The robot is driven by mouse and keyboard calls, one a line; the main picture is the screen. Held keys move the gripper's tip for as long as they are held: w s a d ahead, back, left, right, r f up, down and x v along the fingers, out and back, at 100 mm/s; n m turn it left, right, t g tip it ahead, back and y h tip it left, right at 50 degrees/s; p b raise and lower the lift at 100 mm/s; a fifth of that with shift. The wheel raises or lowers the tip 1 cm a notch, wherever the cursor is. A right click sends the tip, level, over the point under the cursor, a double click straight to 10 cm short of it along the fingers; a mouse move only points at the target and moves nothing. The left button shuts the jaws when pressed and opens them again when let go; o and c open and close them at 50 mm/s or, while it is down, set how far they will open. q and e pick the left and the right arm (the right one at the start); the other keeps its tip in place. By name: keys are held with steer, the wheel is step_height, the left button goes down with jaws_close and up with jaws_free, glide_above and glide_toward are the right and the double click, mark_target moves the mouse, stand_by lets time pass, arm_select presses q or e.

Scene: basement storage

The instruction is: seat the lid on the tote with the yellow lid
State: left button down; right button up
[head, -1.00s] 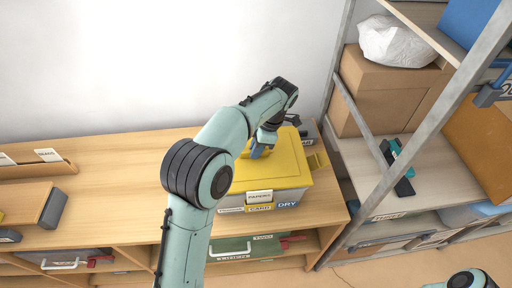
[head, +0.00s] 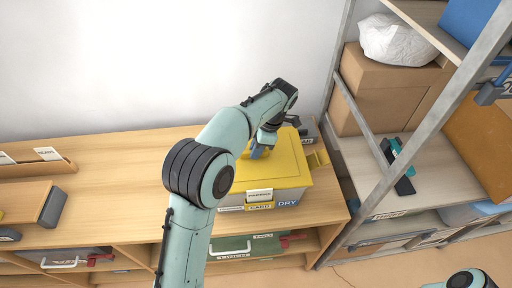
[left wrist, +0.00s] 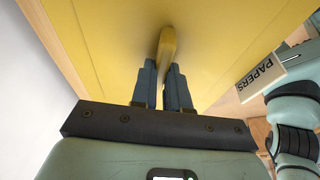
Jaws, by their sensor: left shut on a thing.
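The yellow lid (head: 285,172) lies over the top of a grey tote (head: 300,197) on the wooden bench. The tote's front has labels, one reading DRY; a PAPERS tag hangs at the lid's front edge. My left gripper (head: 260,150) is above the lid's left part, shut on its upright handle. In the left wrist view the yellow handle (left wrist: 167,48) stands between the two blue-grey fingers of the gripper (left wrist: 163,75), with the lid (left wrist: 110,45) filling the view behind. Whether the lid is flush all round cannot be told; my arm hides its left side. My right gripper is out of view.
A metal-framed shelf (head: 375,165) with cardboard boxes (head: 385,90) stands close on the right. A wall is behind.

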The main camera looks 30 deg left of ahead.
arm_select(q)
steer(key=shift+f, duration=0.25)
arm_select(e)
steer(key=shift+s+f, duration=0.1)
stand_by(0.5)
arm_select(q)
steer(key=c, duration=1.1)
jaws_free()
steer(key=shift+o, duration=0.2)
steer(key=shift+r, duration=0.1)
steer(key=shift+r+p, duration=1.45)
steer(key=shift+r, duration=2)
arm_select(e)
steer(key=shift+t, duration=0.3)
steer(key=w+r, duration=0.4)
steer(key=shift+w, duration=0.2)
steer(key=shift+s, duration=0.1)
arm_select(q)
steer(key=shift+f, duration=0.1)
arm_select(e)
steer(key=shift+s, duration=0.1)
